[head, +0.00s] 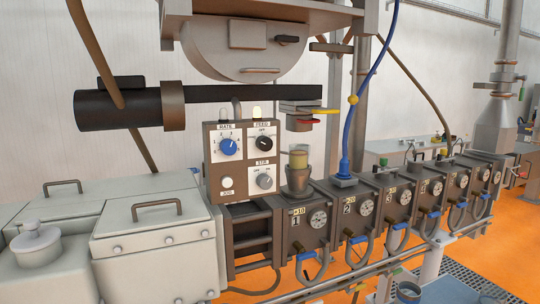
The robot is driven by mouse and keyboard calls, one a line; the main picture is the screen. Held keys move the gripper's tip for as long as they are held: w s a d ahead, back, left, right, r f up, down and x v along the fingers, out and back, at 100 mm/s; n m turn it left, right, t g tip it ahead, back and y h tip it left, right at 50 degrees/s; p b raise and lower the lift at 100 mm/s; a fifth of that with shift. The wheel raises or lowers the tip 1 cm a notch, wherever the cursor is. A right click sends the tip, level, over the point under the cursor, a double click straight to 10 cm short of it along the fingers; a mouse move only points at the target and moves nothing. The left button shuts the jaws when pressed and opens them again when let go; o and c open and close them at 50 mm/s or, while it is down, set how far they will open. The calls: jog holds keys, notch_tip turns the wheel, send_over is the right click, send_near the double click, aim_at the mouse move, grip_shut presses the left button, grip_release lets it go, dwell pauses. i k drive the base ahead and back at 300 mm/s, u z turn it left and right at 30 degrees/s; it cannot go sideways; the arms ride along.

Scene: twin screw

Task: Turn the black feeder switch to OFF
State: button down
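The black feeder switch (264,143) is a round knob on a white plate at the top right of a brown control panel (241,196). The plate seems to read FEED. The knob's pointer is too small to read for certain. A pale yellow lamp (257,112) above it looks lit. My gripper is not in view.
The same panel holds a blue RATE knob (228,147), a grey STIR knob (264,181) and a white button (227,183). A hopper opening with a clear sight tube (298,160) stands right of it. A blue hose (346,150) rises farther right. Nothing covers the panel's front.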

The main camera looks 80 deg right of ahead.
aim_at(263, 143)
jog(key=z, duration=2.55)
